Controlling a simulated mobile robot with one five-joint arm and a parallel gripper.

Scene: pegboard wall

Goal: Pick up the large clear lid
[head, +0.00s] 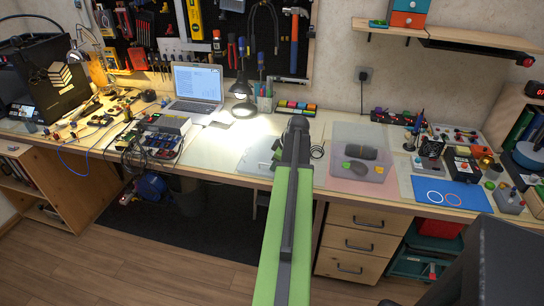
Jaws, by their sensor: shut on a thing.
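A large, see-through, faintly pink rectangular panel (350,131) lies on the workbench right of my arm. It looks like the large clear lid, but I cannot be sure. My green and dark arm reaches forward over the bench between the two. My gripper's fingers do not show behind the arm's dark end, so what they hold is hidden.
A lit lamp (243,106) and a laptop (197,84) stand behind on the left. A blue mat (449,194) and small devices crowd the right. A shelf (450,35) overhangs the back right.

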